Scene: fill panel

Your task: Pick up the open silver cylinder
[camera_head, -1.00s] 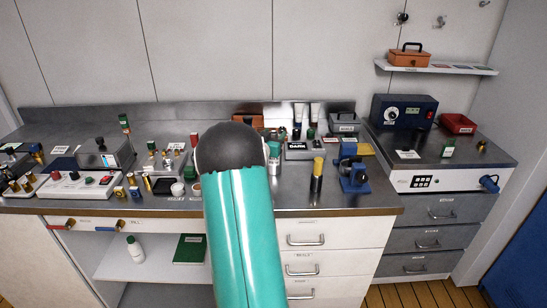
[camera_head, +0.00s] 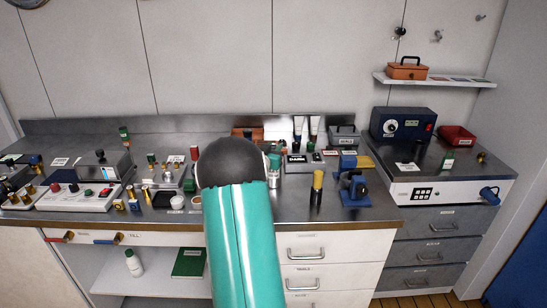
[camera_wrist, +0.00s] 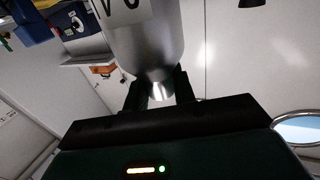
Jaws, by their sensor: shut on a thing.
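A silver cylinder (camera_wrist: 150,45) with a pale label bearing dark characters fills the upper middle of the wrist view. Its narrow lower end sits between the two dark fingers of my gripper (camera_wrist: 159,84), which is shut on it. The cylinder's far end runs out of the top of the wrist view, so I cannot see whether it is open. In the head view my teal arm hides the gripper.
A steel bench (camera_head: 285,209) is crowded with small parts. A blue device (camera_head: 352,182) and a yellow-topped black cylinder (camera_head: 317,188) stand right of my arm. A control box (camera_head: 78,190) lies at the left. A wall shelf (camera_head: 435,81) is at upper right.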

